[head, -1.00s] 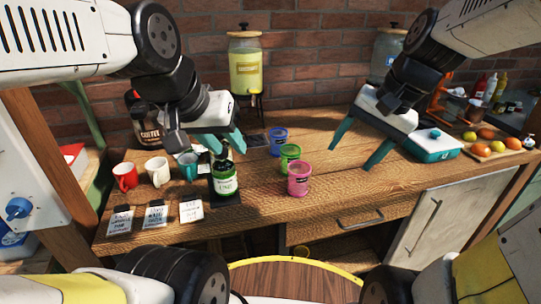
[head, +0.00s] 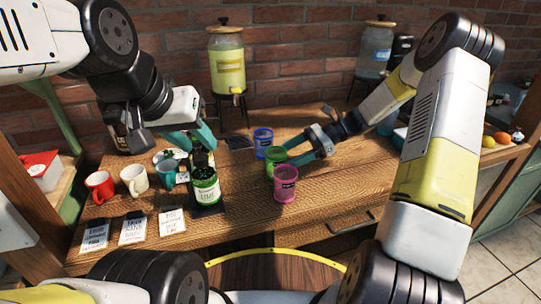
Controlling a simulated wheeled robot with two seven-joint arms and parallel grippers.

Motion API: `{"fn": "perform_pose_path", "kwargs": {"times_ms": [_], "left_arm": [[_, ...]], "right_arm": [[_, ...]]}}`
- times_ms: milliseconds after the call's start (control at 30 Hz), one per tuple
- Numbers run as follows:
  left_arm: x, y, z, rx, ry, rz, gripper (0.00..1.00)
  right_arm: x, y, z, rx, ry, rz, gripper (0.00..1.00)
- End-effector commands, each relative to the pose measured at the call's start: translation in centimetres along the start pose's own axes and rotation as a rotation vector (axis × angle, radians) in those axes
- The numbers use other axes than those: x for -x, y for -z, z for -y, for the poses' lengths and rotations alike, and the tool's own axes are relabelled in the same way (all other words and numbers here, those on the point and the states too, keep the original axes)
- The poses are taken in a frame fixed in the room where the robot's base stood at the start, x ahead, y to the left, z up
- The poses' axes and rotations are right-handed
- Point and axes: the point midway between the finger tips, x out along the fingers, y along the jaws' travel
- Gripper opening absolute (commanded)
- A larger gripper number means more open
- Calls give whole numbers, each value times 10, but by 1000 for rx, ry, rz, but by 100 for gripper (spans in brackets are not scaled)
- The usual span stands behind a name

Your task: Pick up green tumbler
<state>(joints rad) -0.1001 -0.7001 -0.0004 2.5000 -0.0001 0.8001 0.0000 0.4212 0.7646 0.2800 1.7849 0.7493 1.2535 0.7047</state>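The green tumbler (head: 270,167) stands upright on the wooden table, between a blue tumbler (head: 263,147) behind it and a pink tumbler (head: 285,187) in front. My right gripper (head: 288,153) reaches in low from the right. Its teal fingers are spread, with their tips at the green tumbler's right side. Whether they touch it I cannot tell. Part of the tumbler is hidden by the fingers and the pink tumbler. My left gripper (head: 203,147) is open, its fingers apart near the top of a dark green bottle (head: 206,188).
A red mug (head: 101,187), a white mug (head: 134,180) and a teal mug (head: 166,175) stand at left. Several label cards (head: 133,230) lie along the front edge. A yellow drink dispenser (head: 227,62) stands at the back. The table right of the pink tumbler is clear.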

Motion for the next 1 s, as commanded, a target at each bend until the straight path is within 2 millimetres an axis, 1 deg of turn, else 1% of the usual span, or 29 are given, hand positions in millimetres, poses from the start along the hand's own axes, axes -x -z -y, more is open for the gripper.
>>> {"fn": "perform_pose_path", "kwargs": {"times_ms": [267,400,500,600,800,867,1000], "left_arm": [[0,0,0,0,0,0,36],[0,0,0,0,0,0,36],[0,0,0,0,0,0,36],[0,0,0,0,0,0,36],[0,0,0,0,0,0,36],[0,0,0,0,0,0,36],[0,0,0,0,0,0,36]], "right_arm": [[-33,1,-2,0,-3,1,67],[-55,2,-5,-1,-3,0,67],[-66,2,-4,0,-2,-1,67],[-72,2,-4,1,-2,-1,67],[-72,2,-4,1,-1,-2,67],[-72,2,-4,1,-1,-2,57],[-71,2,-4,1,-1,-2,30]]}}
